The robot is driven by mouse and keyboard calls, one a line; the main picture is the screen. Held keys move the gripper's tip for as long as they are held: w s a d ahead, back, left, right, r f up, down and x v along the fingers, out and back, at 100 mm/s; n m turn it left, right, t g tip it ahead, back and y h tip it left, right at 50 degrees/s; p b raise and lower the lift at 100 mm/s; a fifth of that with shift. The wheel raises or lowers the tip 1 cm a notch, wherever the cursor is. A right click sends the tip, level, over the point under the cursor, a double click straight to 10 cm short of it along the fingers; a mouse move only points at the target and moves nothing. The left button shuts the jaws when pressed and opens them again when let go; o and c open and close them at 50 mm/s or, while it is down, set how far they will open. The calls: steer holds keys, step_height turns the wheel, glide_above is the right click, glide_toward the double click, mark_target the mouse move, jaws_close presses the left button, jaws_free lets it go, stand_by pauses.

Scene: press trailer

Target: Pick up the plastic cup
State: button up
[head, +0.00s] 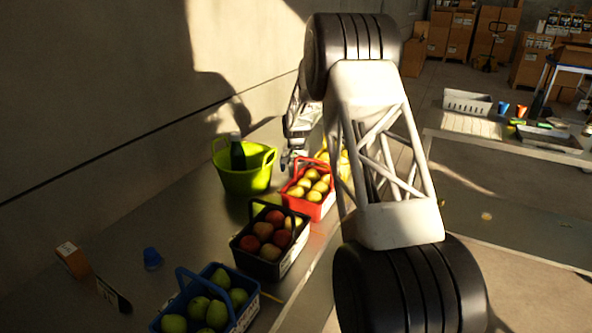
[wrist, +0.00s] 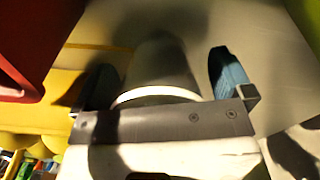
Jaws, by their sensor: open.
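A small blue plastic cup (head: 152,258) sits on the grey counter at the lower left in the head view, left of the baskets and apart from them. My gripper (head: 290,162) is far up and to the right of it, beside the lime-green tub and behind the red basket, partly hidden by my arm. I cannot make out the blue cup in the wrist view.
A lime-green tub (head: 243,180) holds a dark bottle (head: 237,152). Red (head: 318,210), black (head: 285,262) and blue (head: 245,315) fruit baskets line the counter's right side. A small box (head: 72,260) stands left of the cup. More cups (head: 502,107) stand on the far right table.

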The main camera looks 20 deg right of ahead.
stand_by(0.3)
steer(key=c, duration=1)
steer(key=shift+r, duration=0.1)
steer(key=shift+r, duration=4.9)
